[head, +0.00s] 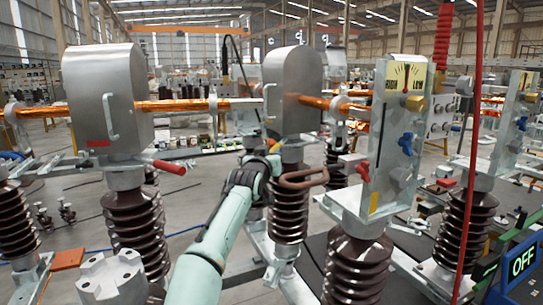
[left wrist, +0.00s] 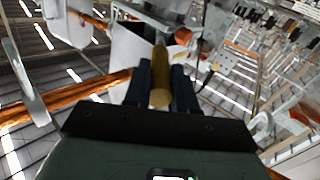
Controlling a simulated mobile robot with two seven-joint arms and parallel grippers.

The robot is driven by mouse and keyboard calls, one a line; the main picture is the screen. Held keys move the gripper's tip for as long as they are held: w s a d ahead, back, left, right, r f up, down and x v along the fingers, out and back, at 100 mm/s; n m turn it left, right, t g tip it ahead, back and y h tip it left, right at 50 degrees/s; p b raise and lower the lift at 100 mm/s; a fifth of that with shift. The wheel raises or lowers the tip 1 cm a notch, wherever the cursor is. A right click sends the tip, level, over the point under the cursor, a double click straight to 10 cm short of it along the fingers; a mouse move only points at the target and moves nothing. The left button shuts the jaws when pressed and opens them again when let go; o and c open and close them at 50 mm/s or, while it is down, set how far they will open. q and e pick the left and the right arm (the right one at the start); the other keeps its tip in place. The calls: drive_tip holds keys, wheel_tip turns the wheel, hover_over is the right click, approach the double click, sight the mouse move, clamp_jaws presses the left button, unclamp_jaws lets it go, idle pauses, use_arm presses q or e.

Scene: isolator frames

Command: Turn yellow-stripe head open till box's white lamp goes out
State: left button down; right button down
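My right gripper is not in view.
Another grey head (head: 108,98) with a red-gripped handle (head: 169,167) stands at left. A gauge panel (head: 395,130) stands right of my gripper. A brown loop (head: 303,178) is close beside it. A red cable (head: 470,170) hangs at right, near an OFF display (head: 522,262).

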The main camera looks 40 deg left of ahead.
use_arm(q)
drive_tip(key=shift+w+d+f+y, duration=0.3)
drive_tip(key=shift+w+d+f, duration=0.05)
drive_tip(key=shift+d, duration=0.05)
drive_tip(key=w+d+n+g+y, duration=0.2)
drive_tip(key=w+d+n+y, duration=0.1)
drive_tip(key=d, duration=0.2)
drive_tip(key=shift+d+r+g+y, duration=0.2)
drive_tip(key=shift+g+y, duration=0.1)
drive_tip(key=shift+y, duration=0.1)
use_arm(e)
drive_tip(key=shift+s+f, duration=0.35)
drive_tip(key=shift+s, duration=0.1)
use_arm(q)
drive_tip(key=c, duration=0.9)
unclamp_jaws()
drive_tip(key=shift+a+r, duration=0.1)
